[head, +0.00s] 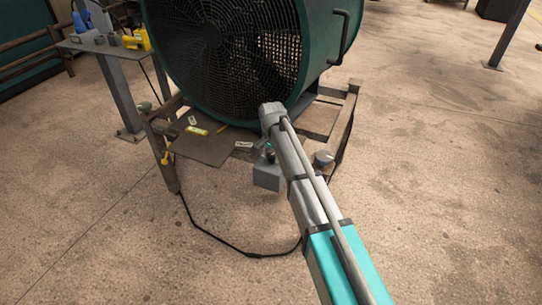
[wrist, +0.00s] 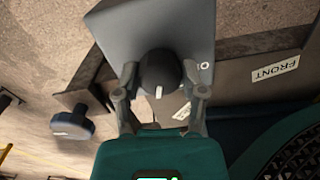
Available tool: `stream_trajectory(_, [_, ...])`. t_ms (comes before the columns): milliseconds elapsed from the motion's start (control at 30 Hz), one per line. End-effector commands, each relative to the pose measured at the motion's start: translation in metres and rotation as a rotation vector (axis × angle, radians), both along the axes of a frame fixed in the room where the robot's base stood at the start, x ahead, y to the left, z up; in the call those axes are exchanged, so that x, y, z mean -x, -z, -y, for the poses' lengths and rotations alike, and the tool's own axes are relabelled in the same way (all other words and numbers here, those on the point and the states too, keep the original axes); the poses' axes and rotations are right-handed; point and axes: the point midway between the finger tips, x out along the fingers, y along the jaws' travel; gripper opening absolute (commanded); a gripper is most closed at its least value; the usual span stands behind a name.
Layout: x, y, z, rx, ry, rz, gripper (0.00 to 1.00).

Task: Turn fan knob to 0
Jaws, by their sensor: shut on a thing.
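The fan knob (wrist: 161,70) is round and black with a white pointer line, mounted on a grey control box (wrist: 140,25) in the wrist view. Its pointer faces the bottom of the picture. My gripper (wrist: 160,78) is shut on the knob, one finger on each side. In the head view the grey box (head: 267,178) hangs at the front of the stand below the large green fan (head: 215,60). My arm hides much of the knob area there.
The fan rests on a wooden stand (head: 205,148) with a "FRONT" label (wrist: 275,69). A black cable (head: 225,243) lies on the floor. A side table (head: 112,48) holds tools at the upper left.

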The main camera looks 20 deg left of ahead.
Motion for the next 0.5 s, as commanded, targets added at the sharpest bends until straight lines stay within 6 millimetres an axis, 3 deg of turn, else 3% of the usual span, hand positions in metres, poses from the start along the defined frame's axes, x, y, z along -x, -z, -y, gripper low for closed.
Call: stream_trajectory(500, [-0.0001, 0.0002, -0.0003, -0.002, -0.318, 0.001, 0.06])
